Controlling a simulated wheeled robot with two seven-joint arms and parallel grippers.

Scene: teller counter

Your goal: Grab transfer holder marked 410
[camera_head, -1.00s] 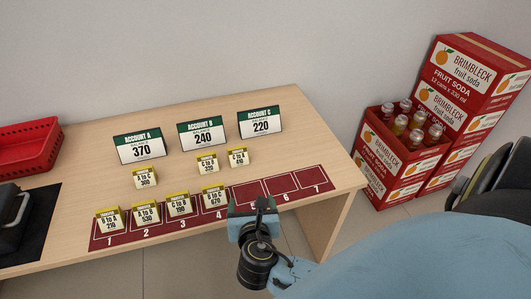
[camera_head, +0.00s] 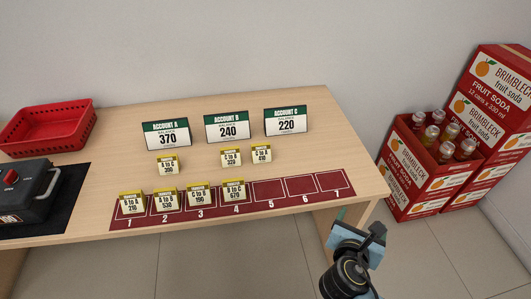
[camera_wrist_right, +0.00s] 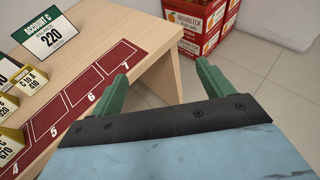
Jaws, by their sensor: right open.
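The transfer holder marked 410 (camera_head: 261,154) is a small cream block with a yellow top. It stands on the counter in front of the Account C sign (camera_head: 286,121), right of the 320 holder (camera_head: 231,157). It also shows at the left of the right wrist view (camera_wrist_right: 32,80). My right gripper (camera_head: 357,238) is off the counter's front edge, below slot 7, apart from the holder. In the right wrist view its two green fingers (camera_wrist_right: 162,88) stand wide apart with nothing between them. My left gripper is in neither view.
A red mat (camera_head: 300,187) with numbered slots runs along the front; slots 1 to 4 hold holders, 5 to 7 are bare. The 350 holder (camera_head: 168,165) stands further left. A red basket (camera_head: 48,128) and black device (camera_head: 28,190) are at left. Soda crates (camera_head: 428,168) stand on the floor at right.

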